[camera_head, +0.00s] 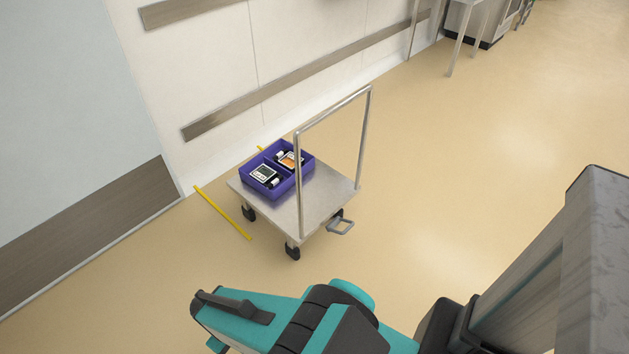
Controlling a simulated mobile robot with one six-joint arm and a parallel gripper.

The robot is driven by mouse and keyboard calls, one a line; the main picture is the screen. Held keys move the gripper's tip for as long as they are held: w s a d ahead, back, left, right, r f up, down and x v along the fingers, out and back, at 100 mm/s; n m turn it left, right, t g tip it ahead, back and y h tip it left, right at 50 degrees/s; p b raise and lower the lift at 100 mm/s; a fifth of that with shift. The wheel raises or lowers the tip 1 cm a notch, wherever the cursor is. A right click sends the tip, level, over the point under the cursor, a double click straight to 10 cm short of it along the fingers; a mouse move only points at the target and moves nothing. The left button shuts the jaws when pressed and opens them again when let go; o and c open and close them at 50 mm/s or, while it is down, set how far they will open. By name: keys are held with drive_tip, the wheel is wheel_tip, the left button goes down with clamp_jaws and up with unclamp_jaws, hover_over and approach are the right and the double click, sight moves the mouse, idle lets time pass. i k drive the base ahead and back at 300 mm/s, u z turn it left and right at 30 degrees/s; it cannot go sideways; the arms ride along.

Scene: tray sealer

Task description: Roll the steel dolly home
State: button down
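The steel dolly (325,199) stands on the floor near the wall, a flat deck on dark casters. Its tall tube handle (298,183) rises upright at the deck's right side, and a grey loop-shaped pedal (341,226) sticks out low beneath it. A purple two-compartment crate (268,190) with dark, labelled items sits on the deck's far left part. My teal and black arm crosses the bottom of the view, apart from the dolly. My gripper's fingertips do not show.
A yellow floor strip (222,212) runs along the dolly's left side; another short yellow piece (260,149) shows behind the crate. The wall with brown rails (300,78) is close behind. A metal table (462,35) stands at the top right. Floor to the right is clear.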

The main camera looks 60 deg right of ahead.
sight(317, 195)
drive_tip(key=u, duration=0.6)
drive_tip(key=k, duration=0.15)
drive_tip(key=z, duration=2.4)
drive_tip(key=k, duration=0.9)
drive_tip(key=u, duration=0.2)
drive_tip(key=i, duration=0.8)
